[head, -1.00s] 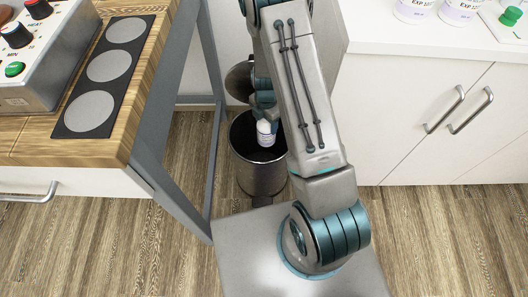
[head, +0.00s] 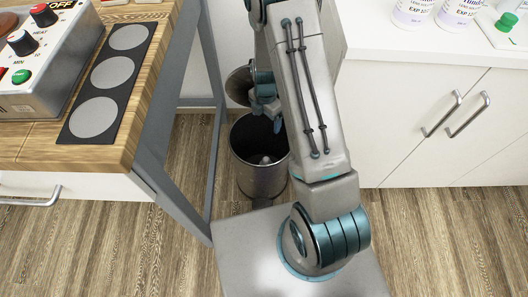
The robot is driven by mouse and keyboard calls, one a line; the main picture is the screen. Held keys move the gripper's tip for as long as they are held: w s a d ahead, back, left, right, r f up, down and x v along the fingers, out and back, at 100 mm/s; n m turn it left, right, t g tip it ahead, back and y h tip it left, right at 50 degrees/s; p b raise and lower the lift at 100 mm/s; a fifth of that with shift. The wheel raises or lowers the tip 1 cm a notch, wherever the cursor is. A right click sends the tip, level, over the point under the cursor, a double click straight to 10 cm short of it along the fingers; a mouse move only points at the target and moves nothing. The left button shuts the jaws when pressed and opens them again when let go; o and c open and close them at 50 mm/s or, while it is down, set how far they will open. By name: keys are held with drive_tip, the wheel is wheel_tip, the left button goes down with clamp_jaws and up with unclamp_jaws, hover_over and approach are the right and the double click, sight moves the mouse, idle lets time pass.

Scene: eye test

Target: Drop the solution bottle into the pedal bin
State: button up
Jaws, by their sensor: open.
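The pedal bin (head: 259,178) stands on the floor between the wooden bench and the white cabinet, its lid (head: 238,86) raised at the back. A small pale thing (head: 265,160) shows inside the dark bin; it looks like the solution bottle, mostly in shadow. My gripper (head: 267,117) is over the bin's opening, open, with nothing seen between its fingers. My arm partly hides the gripper and the bin's right side.
A wooden bench (head: 106,154) with a control box (head: 46,62) and a black strip of grey discs (head: 110,73) is at left. A white cabinet (head: 415,120) with bottles (head: 412,12) on top is at right. A grey bench leg stands close to the bin's left.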

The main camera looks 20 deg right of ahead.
wheel_tip(320, 180, up, 10)
drive_tip(key=p, duration=0.2)
drive_tip(key=shift+f, duration=0.25)
drive_tip(key=shift+w+r, duration=0.1)
